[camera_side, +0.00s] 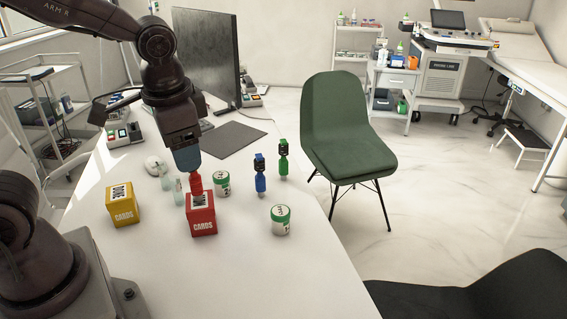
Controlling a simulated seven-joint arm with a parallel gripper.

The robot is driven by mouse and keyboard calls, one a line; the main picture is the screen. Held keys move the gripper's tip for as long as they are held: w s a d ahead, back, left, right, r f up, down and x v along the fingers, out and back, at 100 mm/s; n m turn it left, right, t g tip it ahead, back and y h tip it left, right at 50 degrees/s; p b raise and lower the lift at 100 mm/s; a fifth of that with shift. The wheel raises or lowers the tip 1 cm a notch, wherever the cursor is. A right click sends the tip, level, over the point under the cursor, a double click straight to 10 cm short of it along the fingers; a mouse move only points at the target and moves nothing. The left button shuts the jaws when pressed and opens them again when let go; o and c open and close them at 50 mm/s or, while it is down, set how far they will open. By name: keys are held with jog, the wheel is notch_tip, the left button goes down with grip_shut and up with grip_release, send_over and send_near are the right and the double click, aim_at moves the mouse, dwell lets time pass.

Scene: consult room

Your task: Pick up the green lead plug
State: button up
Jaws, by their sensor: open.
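The green lead plug (283,157) stands upright on the white table near its right edge, with a dark middle section and a green top and bottom. A similar blue lead plug (260,174) stands just to its left and nearer the camera. My gripper (190,169) points down left of both plugs, above the red cards box (201,216), clear of the green plug. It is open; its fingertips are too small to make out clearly. A red piece (195,184) shows right under it, at the top of the red box; whether they touch I cannot tell.
A yellow cards box (122,205), white-and-green tubs (281,219) (222,183) and small clear bottles (178,190) stand around the gripper. A monitor (207,55) is behind. A green chair (345,130) stands beyond the table's right edge. The table's front is clear.

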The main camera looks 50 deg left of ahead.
jog(key=w+a+f+m+t+y, duration=0.1)
jog(key=w+a+f+m+y, duration=0.3)
jog(key=w, duration=0.3)
jog(key=w+a+f+m+t+y, duration=0.1)
jog(key=w+a+f+m+y, duration=0.4)
jog(key=w+m, duration=0.2)
jog(key=w+a+f+m+t+y, duration=0.1)
jog(key=w+a+f+m+y, duration=0.3)
jog(key=w, duration=0.5)
jog(key=shift+a+f+m+y, duration=0.35)
jog(key=shift+a+m, duration=0.1)
jog(key=shift+m, duration=0.55)
jog(key=w+d+r+m+t, duration=0.2)
jog(key=w+r+m+t, duration=0.1)
jog(key=w+m+t, duration=0.35)
send_near(283, 141)
jog(key=shift+g, duration=0.35)
jog(key=x, duration=0.2)
jog(key=f+x, duration=0.1)
jog(key=x, duration=0.1)
jog(key=shift+w+a, duration=0.1)
jog(key=shift+w, duration=0.15)
jog(key=shift+w+a+r, duration=0.2)
jog(key=shift+w+a, duration=0.15)
jog(key=shift+a, duration=0.2)
jog(key=shift+x, duration=3.1)
jog(key=shift+f, duration=0.1)
